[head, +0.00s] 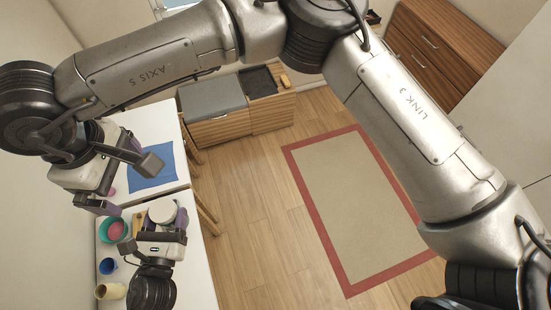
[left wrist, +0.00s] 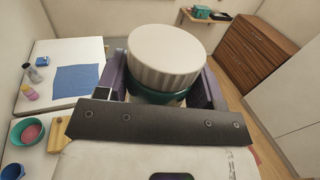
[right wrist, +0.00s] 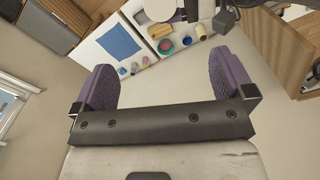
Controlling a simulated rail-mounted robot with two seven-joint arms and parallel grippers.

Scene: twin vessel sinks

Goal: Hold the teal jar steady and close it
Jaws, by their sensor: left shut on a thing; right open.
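The teal jar (left wrist: 160,97) stands between the purple fingers of my left gripper (left wrist: 162,92), which is shut on its body. A white ridged lid (left wrist: 167,55) sits on top of the jar; whether it is screwed tight I cannot tell. In the head view the lid (head: 163,211) shows from above, and my left gripper (head: 160,220) hides most of the jar. My right gripper (head: 100,206) is to the left of the jar and apart from it. In the right wrist view its purple fingers (right wrist: 165,85) are wide open with nothing between them.
A teal bowl (head: 103,230) with a pink bowl (head: 117,229), a blue cup (head: 108,266) and a cream cup (head: 110,291) stand left of the jar on the white table (head: 195,270). A blue cloth (head: 152,170) lies behind. Floor right of the table is clear.

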